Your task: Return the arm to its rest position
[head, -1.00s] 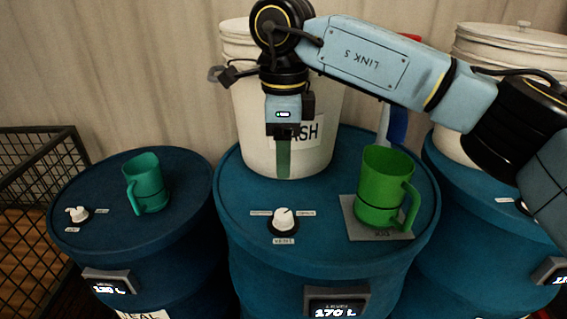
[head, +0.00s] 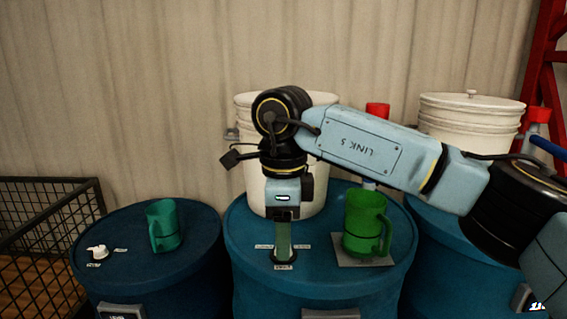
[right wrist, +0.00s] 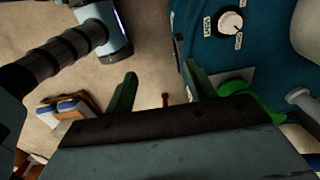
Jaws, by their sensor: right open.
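My right arm reaches in from the right in the head view. Its gripper (head: 283,245) points down in front of the middle drum, and its fingers cover the white knob there. In the right wrist view the two green fingers (right wrist: 160,88) stand apart with nothing between them. The knob (right wrist: 230,22) shows in that view on the blue drum top, to the right of the fingers. A light-blue and black arm part, likely of my left arm, shows at upper left there. My left gripper's fingers are not seen.
A green mug (head: 366,222) stands on a grey plate (head: 360,260) on the middle drum (head: 315,290). A teal mug (head: 165,225) stands on the left drum (head: 125,255). A white bucket (head: 325,130) is behind my gripper. A black wire basket (head: 45,240) is at far left.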

